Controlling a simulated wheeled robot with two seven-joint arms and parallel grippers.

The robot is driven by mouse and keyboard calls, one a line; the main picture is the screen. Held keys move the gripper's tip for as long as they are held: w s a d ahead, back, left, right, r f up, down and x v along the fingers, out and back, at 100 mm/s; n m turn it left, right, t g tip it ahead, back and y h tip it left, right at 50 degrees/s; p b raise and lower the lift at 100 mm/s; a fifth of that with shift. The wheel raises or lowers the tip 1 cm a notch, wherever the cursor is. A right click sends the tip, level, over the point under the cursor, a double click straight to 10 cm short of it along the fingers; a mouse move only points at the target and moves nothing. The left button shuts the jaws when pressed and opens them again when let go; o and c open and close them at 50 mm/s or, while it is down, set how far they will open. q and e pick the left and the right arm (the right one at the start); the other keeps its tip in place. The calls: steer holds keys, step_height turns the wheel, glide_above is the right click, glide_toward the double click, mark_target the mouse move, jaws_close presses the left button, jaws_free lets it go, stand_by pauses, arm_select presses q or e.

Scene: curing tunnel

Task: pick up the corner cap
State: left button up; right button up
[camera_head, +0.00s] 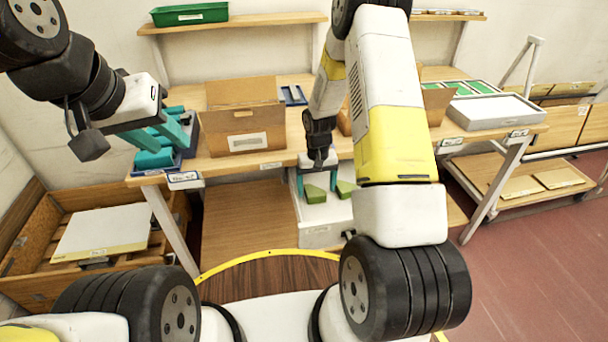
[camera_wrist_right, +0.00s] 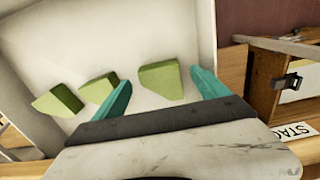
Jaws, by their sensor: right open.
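Several green wedge-shaped corner caps lie in a white open box (camera_head: 312,232). In the right wrist view, one corner cap (camera_wrist_right: 161,80) lies just ahead of the gap between my right fingers, another (camera_wrist_right: 99,87) is beside the left finger, and another (camera_wrist_right: 58,101) is further left. In the head view, two caps show, one (camera_head: 315,194) under my right gripper (camera_head: 317,186) and one (camera_head: 346,189) to its right. My right gripper is open, with nothing between its teal fingers, and points down into the box. My left gripper (camera_head: 172,147) appears open, with teal fingers apart, over the table's left end.
The wooden table (camera_head: 285,160) carries a cardboard box (camera_head: 243,130), a blue tray (camera_head: 187,150) and a grey-white tray (camera_head: 495,112). A wooden crate (camera_head: 25,262) stands low at left. A green bin (camera_head: 190,14) sits on the shelf. My right arm hides part of the table.

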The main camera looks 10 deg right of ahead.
mark_target(316, 193)
step_height(316, 193, down, 3)
steer(key=shift+f, duration=0.15)
steer(key=shift+c, duration=0.5)
steer(key=c, duration=1.3)
